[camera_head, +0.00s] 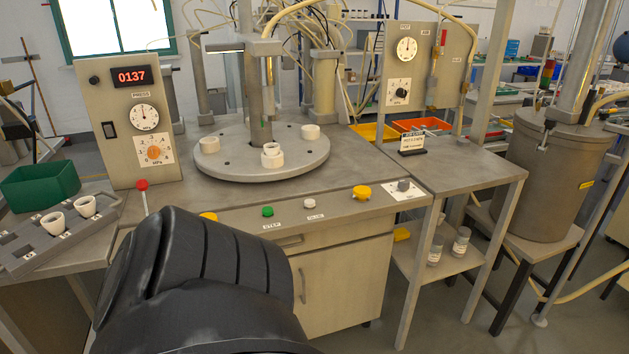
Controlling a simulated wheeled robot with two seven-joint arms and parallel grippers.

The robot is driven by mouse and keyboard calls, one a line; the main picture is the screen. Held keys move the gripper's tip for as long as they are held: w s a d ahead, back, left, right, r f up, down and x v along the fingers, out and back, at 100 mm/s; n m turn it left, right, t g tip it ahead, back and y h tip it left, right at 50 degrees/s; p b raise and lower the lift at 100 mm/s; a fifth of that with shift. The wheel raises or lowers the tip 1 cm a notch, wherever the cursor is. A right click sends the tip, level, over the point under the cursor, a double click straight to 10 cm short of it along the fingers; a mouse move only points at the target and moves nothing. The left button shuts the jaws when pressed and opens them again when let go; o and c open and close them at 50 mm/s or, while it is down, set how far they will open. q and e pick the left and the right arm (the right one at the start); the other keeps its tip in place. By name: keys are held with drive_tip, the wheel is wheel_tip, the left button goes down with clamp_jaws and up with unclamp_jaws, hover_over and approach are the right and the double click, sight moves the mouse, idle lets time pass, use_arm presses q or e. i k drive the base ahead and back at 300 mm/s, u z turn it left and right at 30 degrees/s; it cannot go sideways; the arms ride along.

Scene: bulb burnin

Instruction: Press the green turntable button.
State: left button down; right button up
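The green button (268,212) sits on the front ledge of the grey bench, above a label that seems to read STEP. It is uncovered and stands just above the black link of mine that fills the lower left foreground. The round grey turntable (222,167) is behind it on the bench top, with several white cup-like holders on it and a column at its middle. Neither of my grippers can be made out in the head view.
A white button (309,205) is right of the green one. Yellow knobs (362,193) sit on both sides, the left one partly hidden. A red-topped lever (142,186) stands at left, by the PRESS panel (115,150). A grey rack (40,243) with white cups lies far left.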

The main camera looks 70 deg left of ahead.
sight(267, 210)
drive_tip(key=u, duration=0.9)
drive_tip(key=i, duration=1.25)
drive_tip(key=u, duration=1.45)
drive_tip(key=i, duration=0.2)
drive_tip(key=u, duration=0.15)
